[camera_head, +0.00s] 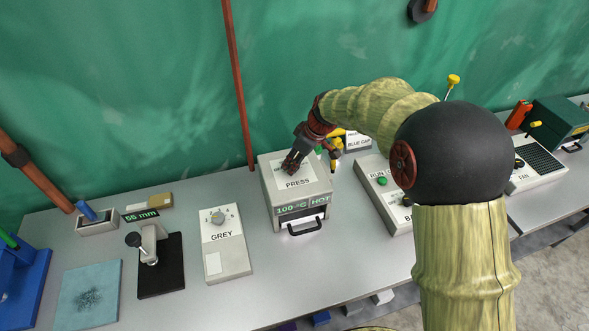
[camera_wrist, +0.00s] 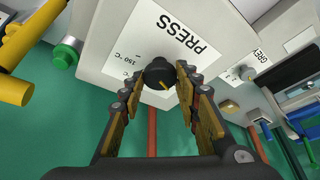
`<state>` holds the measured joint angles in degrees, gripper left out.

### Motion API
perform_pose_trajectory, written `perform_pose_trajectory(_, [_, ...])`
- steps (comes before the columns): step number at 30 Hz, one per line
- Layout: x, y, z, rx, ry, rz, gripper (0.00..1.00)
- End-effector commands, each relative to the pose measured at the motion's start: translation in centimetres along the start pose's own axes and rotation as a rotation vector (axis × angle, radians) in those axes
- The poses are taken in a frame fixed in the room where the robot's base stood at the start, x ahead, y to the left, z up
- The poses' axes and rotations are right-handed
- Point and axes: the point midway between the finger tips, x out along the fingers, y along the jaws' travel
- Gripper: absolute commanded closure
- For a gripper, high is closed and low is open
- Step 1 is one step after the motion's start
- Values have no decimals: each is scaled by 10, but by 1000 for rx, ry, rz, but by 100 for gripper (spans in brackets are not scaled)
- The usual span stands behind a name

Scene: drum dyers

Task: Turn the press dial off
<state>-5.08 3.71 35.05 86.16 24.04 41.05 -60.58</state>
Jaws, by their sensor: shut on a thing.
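The press (camera_head: 283,210) is a light grey box near the middle of the bench, with a white top label reading PRESS and a green display reading 100 °C HOT. My gripper (camera_head: 290,168) reaches down onto the press top and hides the dial in the head view. In the wrist view my gripper (camera_wrist: 158,80) has its two fingers on either side of the dial, shut on it.
A GREY unit (camera_head: 225,258) with a knob stands left of the press. A box with a green button (camera_head: 382,181) stands to the right, partly behind my arm. Yellow parts (camera_head: 336,141) sit behind the press. Bare bench lies in front of it.

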Motion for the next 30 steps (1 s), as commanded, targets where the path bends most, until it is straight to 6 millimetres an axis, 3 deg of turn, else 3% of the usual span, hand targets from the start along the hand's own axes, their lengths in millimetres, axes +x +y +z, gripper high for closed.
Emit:
perform_pose_trajectory(9, [2,0,1,-107,-2,-46,93])
perform_pose_trajectory(25, [1,0,1,-130,-3,-55,93])
perform_pose_trajectory(26, [1,0,1,-130,-3,-55,67])
perform_pose_trajectory(30, [1,0,1,-129,-2,-55,59])
